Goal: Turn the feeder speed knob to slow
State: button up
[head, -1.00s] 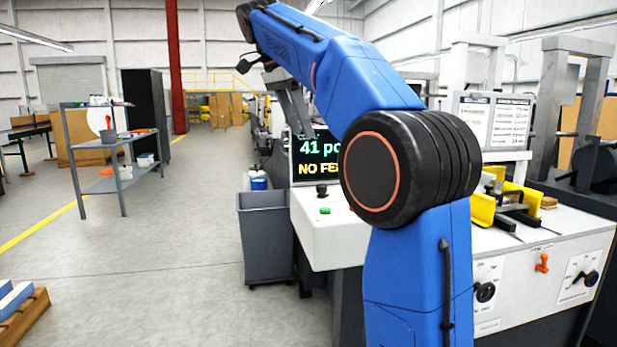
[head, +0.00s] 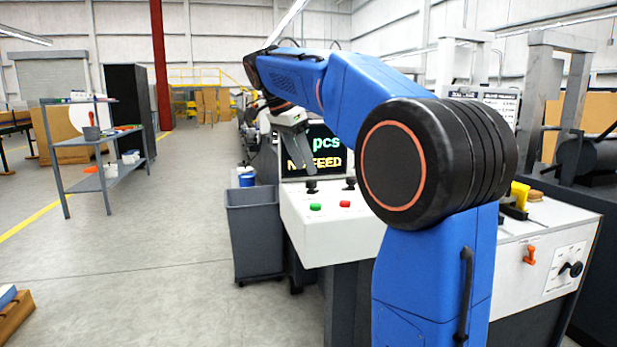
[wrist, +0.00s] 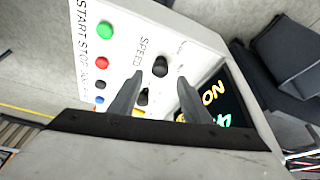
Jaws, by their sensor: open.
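A white sloping console (head: 335,225) carries two black knobs, one at the left (head: 311,187) and one at the right (head: 349,183). In the wrist view, one black knob (wrist: 161,66) sits beside the word SPEED and another black knob (wrist: 142,97) is lower. Whether SPEED means the feeder is not readable. My gripper (wrist: 160,68) is open and empty, its fingertips either side of the SPEED knob in the picture. Contact cannot be told. In the head view my gripper (head: 300,165) hangs by the screen, above the console's left part.
A green button (head: 315,207) and a red button (head: 345,204) sit in front of the knobs. The screen (head: 312,150) behind reads NO FEED. A grey bin (head: 255,235) stands left of the console. Another black knob (head: 574,269) and an orange lever (head: 529,254) are at right.

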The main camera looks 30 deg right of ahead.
aim_at(311, 181)
jog(key=shift+x, duration=2.45)
jog(key=shift+c, duration=0.6)
jog(key=c, duration=0.9)
